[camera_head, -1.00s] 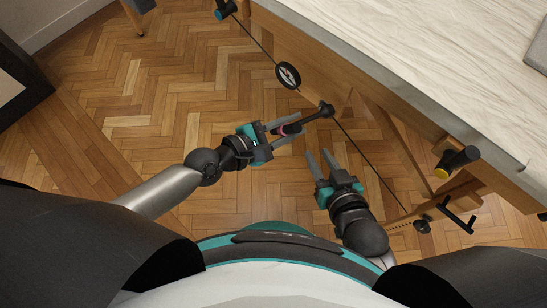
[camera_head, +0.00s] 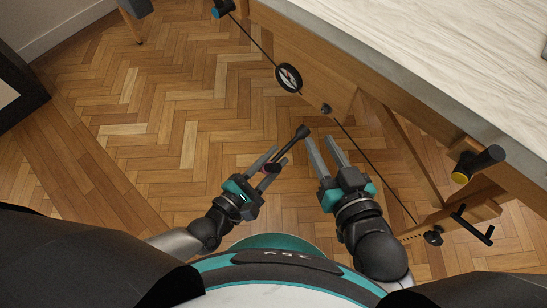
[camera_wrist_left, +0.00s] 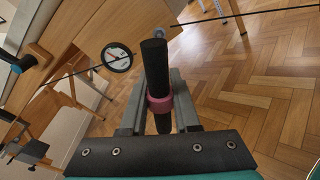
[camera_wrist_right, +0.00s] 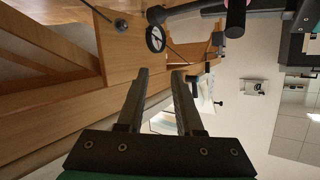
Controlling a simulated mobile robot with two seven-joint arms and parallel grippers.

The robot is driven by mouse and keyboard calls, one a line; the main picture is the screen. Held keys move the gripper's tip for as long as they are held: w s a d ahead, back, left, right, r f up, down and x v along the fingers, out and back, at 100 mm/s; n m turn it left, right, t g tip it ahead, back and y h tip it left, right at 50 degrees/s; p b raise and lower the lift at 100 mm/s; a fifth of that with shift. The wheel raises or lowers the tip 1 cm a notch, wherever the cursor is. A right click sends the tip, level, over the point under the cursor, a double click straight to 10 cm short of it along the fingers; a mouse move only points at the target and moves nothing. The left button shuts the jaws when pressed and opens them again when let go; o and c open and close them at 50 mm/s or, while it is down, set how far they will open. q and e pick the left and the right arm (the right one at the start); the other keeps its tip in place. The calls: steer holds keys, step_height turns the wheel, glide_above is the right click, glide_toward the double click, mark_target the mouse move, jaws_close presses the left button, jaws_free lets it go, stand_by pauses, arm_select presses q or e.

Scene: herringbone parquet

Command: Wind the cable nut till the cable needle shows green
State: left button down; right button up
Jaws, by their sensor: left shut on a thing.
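The black tool (camera_head: 301,133) with a pink ring is held in my left gripper (camera_head: 270,160). In the left wrist view the tool (camera_wrist_left: 154,70) stands between the fingers, its pink ring (camera_wrist_left: 159,103) near them. The tool's head is apart from the small dark cable nut (camera_head: 326,108), to its lower left in the head view. The thin cable (camera_head: 358,145) runs diagonally along the bench side. The round dial (camera_head: 288,77) has a white face and a needle with red; I see no clear green. My right gripper (camera_head: 325,150) is open and empty, right of the tool head.
The pale-topped bench (camera_head: 400,65) fills the upper right. A black handle with a yellow band (camera_head: 478,164) and a black T-shaped bar (camera_head: 471,225) stick out at the right. A blue-ended handle (camera_head: 222,8) is at the top.

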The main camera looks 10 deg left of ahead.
mark_target(299, 136)
arm_select(q)
steer(key=shift+r+x, duration=0.2)
steer(key=shift+x, duration=1.85)
steer(key=shift+w+d+b, duration=0.3)
steer(key=shift+w+d, duration=0.2)
steer(key=shift+w, duration=0.15)
arm_select(e)
steer(key=shift+a+r+t, duration=0.35)
steer(key=shift+r+t, duration=0.05)
steer(key=shift+t, duration=0.2)
arm_select(q)
steer(key=shift+d, duration=0.1)
arm_select(e)
steer(key=shift+s+f, duration=0.15)
steer(key=shift+s, duration=0.05)
arm_select(q)
steer(key=shift+w+d, duration=0.1)
steer(key=shift+w, duration=0.05)
arm_select(e)
steer(key=shift+s+a+r+y, duration=0.1)
steer(key=shift+a+r+y, duration=0.05)
steer(key=shift+r+y, duration=0.2)
steer(key=shift+f, duration=0.15)
